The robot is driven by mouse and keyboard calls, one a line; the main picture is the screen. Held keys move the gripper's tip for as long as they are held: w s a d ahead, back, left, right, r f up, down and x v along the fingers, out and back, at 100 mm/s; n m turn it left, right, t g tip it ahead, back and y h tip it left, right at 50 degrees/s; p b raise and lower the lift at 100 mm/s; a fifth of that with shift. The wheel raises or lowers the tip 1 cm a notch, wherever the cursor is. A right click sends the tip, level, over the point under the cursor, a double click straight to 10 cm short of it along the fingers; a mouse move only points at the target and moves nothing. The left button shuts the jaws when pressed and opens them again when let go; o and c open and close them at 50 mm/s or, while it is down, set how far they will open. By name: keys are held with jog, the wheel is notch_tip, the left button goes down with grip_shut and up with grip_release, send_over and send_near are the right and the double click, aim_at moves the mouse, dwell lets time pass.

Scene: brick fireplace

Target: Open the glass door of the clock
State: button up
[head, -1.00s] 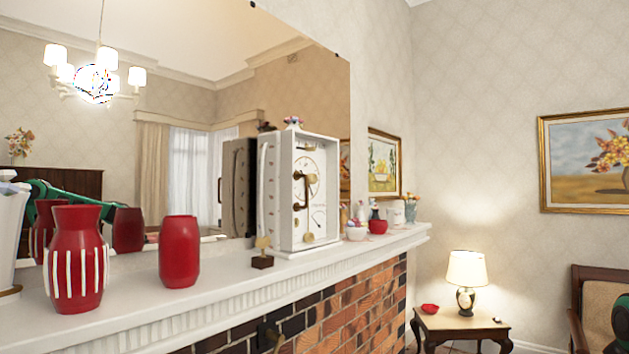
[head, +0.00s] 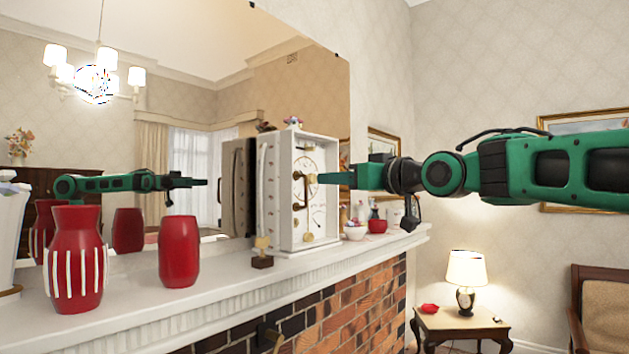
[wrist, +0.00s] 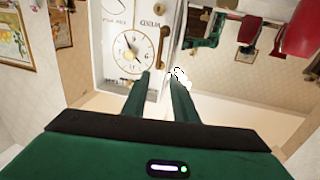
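The clock (head: 291,222) is a white box standing on the mantel against the mirror. Its front has a dial and a brass bracket-shaped handle (head: 298,189); the glass door looks shut. My gripper (head: 321,178) reaches in from the right, its tip in front of the dial, close to the handle. In the wrist view the clock appears upside down, with the dial (wrist: 131,48) left of the handle (wrist: 163,47). The two green fingers of my gripper (wrist: 162,74) are apart and empty, with the handle beyond the gap between them. Contact cannot be told.
Red vases (head: 75,260) and (head: 179,252) and a small trophy-like ornament (head: 262,253) stand left of the clock on the white mantel (head: 190,308). The mirror (head: 200,90) is behind.

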aim_at(307, 180)
jog(key=x, duration=0.9)
jog(key=shift+w+d+f, duration=0.1)
grip_shut()
jog(key=shift+d, duration=0.4)
